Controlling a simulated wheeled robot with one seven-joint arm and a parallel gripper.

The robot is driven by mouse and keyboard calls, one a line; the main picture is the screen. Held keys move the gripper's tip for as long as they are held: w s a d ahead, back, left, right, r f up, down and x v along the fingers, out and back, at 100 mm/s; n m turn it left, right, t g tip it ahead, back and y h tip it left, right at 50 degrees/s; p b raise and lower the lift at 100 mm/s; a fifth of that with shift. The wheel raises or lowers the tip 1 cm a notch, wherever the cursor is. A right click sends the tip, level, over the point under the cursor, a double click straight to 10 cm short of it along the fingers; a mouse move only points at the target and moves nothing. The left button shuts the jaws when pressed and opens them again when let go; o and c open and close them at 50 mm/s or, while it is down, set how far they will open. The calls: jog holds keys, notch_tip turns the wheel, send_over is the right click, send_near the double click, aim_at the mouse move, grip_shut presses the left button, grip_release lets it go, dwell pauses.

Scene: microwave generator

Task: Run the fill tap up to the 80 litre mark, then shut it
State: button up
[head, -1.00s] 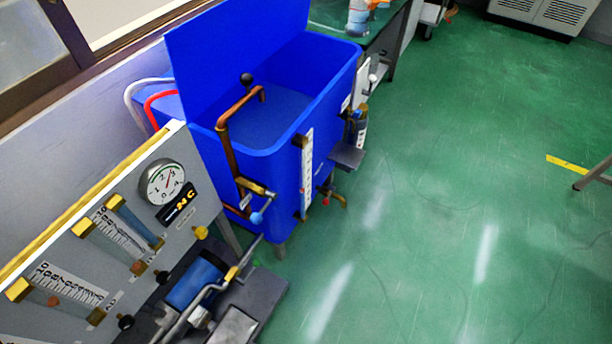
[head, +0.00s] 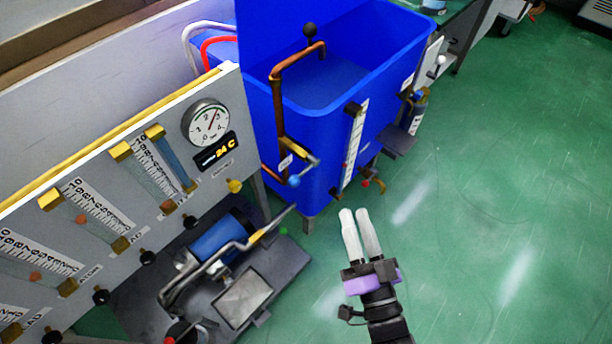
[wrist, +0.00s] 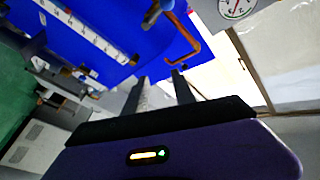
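The blue tank (head: 318,130) stands open-topped at centre. A copper fill pipe (head: 277,105) bends over its rim. The fill tap on this pipe has a brass body (head: 292,146) and a lever with a blue ball (head: 294,181). A white level scale (head: 356,140) runs up the tank's front; its marks are too small to read. My gripper (head: 355,211) is in front of the tank, below and right of the tap, apart from it. Its pale fingers are empty, with a gap between them in the wrist view (wrist: 160,88). The wrist view also shows the copper pipe (wrist: 190,45) and scale (wrist: 85,30).
A gauge panel (head: 215,165) with a dial (head: 206,123) and several flow tubes stands left. A pump unit (head: 225,240) sits low beside it. A lower tap with a red handle (head: 366,184) projects from the tank front. Green floor (head: 500,220) is clear on the right.

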aim_at(302, 173)
jog(key=w+a+f+m+y, duration=0.1)
jog(key=w+a+m, duration=0.2)
jog(key=w+a, duration=0.1)
jog(key=w+a+f+m+g+y+b, duration=0.1)
jog(key=w+a+f+m, duration=0.1)
jog(key=w+a+m, duration=0.1)
jog(key=w+a+f+m+y+b, duration=0.1)
jog(key=w+a+m, duration=0.2)
jog(key=w+a, duration=0.2)
jog(key=shift+w+f+m, duration=0.15)
jog(key=shift+w+m, duration=0.05)
jog(key=shift+w, duration=0.3)
jog(key=shift+w+f+m, duration=0.15)
jog(key=shift+w+m, duration=0.05)
jog(key=shift+w, duration=0.3)
grip_shut()
jog(key=shift+s, duration=0.1)
dwell(0.6)
